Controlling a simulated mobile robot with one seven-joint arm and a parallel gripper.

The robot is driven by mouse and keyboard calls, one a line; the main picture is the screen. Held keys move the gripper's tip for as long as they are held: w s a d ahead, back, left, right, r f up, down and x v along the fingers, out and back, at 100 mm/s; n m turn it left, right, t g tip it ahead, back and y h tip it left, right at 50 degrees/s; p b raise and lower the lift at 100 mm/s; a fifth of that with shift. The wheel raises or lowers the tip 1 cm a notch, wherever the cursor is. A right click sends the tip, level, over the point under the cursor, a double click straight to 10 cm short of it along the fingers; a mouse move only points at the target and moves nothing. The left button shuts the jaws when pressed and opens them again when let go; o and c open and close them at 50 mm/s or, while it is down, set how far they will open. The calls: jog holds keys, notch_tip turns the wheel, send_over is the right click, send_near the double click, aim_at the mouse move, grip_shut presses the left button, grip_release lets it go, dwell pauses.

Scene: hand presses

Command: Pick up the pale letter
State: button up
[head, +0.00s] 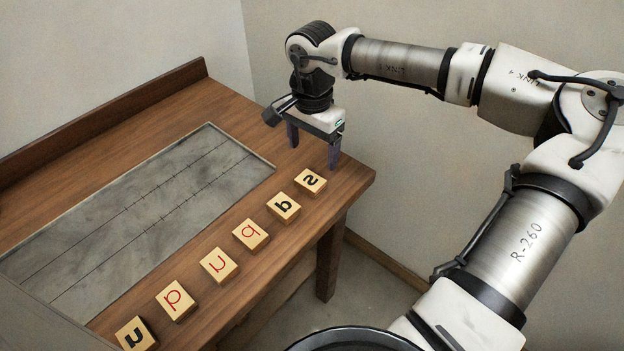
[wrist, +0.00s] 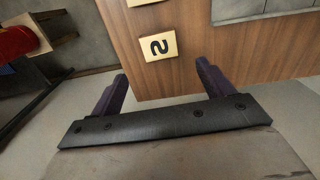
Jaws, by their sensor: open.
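Several pale cream tiles lie in a row along the table's near edge. Some bear red letters, such as a red tile (head: 219,266) in the middle; others bear black ones. No single letter looks clearly paler than the rest. The black s-shaped tile (head: 311,180) is at the row's far right end; it also shows in the wrist view (wrist: 158,46), just beyond my fingertips and roughly centred between them. My gripper (head: 313,157) is open and empty, pointing down above the table's right end, close behind that tile.
The wooden table (head: 345,183) has a raised back ledge (head: 100,108). A grey stone slab (head: 215,165) with thin lines is set into its top, bare. Another tile (wrist: 145,2) shows at the wrist view's top edge. A red object (wrist: 15,42) stands off to the left there.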

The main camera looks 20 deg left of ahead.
aim_at(311, 180)
notch_tip(311, 180, down, 3)
jog(key=shift+f, duration=0.15)
jog(key=shift+s+a+f+p, duration=0.15)
jog(key=shift+f+p, duration=0.3)
jog(key=shift+f, duration=0.9)
jog(key=shift+s+f+p, duration=0.15)
jog(key=shift+f+p, duration=0.3)
jog(key=shift+f, duration=0.9)
jog(key=c, duration=1.1)
